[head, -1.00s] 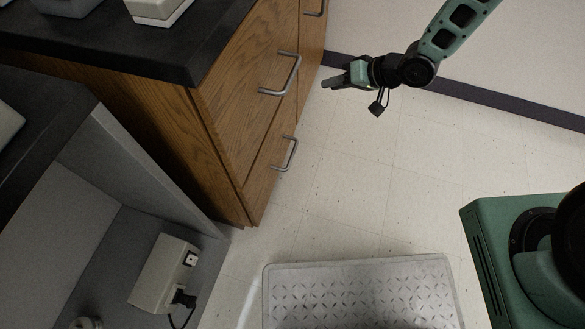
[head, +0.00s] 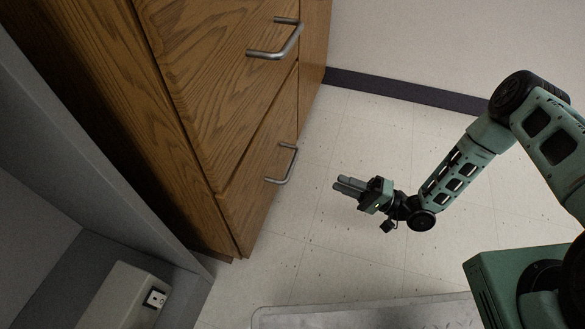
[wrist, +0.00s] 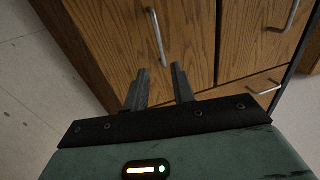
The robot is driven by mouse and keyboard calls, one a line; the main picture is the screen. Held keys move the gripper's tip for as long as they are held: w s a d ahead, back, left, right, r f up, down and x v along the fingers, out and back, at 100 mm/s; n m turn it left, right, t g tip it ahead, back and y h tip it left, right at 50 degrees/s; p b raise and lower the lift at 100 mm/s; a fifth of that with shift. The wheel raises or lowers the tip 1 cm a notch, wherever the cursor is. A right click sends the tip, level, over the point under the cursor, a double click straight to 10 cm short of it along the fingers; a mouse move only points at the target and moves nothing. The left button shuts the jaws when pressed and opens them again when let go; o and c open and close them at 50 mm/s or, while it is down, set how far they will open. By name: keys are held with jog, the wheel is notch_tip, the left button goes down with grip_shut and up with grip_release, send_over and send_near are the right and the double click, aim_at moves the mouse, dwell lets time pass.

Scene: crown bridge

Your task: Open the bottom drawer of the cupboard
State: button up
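The wooden cupboard (head: 190,60) stands at the left in the head view. Its bottom drawer (head: 252,185) is shut, with a grey metal bar handle (head: 287,165). My gripper (head: 342,184) is to the right of this handle, apart from it, with its fingers pointing toward the cupboard. In the wrist view the two fingers (wrist: 160,85) are spread with nothing between them. A bar handle (wrist: 158,38), which looks like the bottom drawer's, lies just beyond the fingertips in that view. My gripper touches nothing.
A larger drawer with its own handle (head: 275,42) is above. A grey cabinet with a pale box (head: 122,297) stands at the lower left. A grey textured mat (head: 370,315) lies at the bottom. The floor (head: 330,245) between is clear.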

aim_at(293, 164)
jog(key=b+x, duration=0.4)
jog(key=x, duration=1)
jog(key=shift+w+a+b, duration=0.1)
jog(key=shift+a+b, duration=0.25)
jog(key=shift+b, duration=0.05)
jog(key=shift+c, duration=0.3)
grip_shut()
